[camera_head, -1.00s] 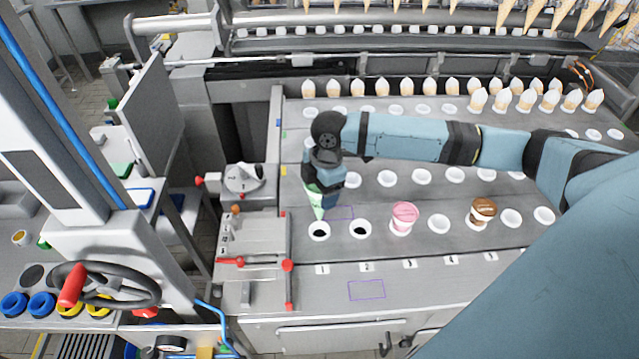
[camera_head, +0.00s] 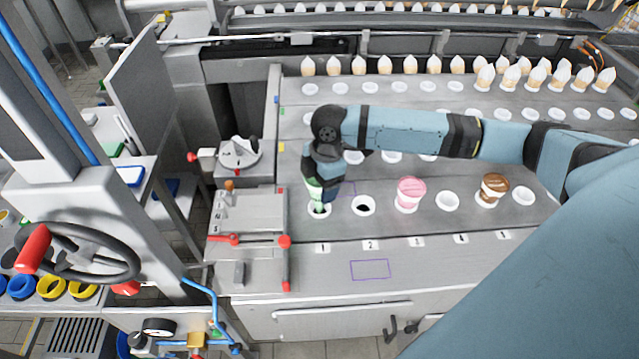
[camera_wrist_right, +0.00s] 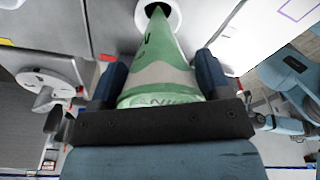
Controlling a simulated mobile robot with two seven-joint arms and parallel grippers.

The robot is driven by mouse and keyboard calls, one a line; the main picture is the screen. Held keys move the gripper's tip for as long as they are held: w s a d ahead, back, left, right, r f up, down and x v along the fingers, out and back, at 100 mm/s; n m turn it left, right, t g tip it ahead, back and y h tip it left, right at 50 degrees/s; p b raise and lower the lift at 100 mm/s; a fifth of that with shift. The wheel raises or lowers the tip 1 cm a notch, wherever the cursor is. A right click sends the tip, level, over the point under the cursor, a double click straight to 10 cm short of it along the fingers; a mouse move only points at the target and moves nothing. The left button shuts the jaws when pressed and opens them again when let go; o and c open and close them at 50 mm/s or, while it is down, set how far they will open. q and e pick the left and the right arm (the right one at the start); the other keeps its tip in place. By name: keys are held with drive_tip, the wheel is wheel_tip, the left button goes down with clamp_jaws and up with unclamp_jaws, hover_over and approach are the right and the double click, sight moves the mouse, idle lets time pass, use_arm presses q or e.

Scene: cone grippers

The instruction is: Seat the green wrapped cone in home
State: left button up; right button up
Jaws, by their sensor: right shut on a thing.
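The green wrapped cone (camera_wrist_right: 165,60) is held point-down in my right gripper (camera_wrist_right: 163,80), with blue fingers on both sides of it. In the head view the cone (camera_head: 314,190) shows partly behind the gripper (camera_head: 322,188). Its tip is at the dark open hole of the white ring (camera_head: 319,210) above label 1; in the wrist view the tip overlaps the hole of that ring (camera_wrist_right: 172,18). How deep the tip sits is hard to tell. No place marked home can be read.
An empty ring with a dark hole (camera_head: 363,206) lies just right. Beyond it stand a pink-topped cup (camera_head: 410,194) and a brown-topped cup (camera_head: 492,190). White-topped cones (camera_head: 384,65) line the back. A panel with red knobs (camera_head: 250,212) is at left.

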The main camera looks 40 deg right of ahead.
drive_tip(key=shift+f+b, duration=0.7)
drive_tip(key=shift+f, duration=1.4)
drive_tip(key=o, duration=0.8)
drive_tip(key=r, duration=0.4)
drive_tip(key=d+r, duration=0.1)
drive_tip(key=r, duration=0.4)
drive_tip(key=d+r, duration=0.1)
drive_tip(key=r, duration=0.3)
drive_tip(key=shift+r+b, duration=0.3)
drive_tip(key=shift+r, duration=0.05)
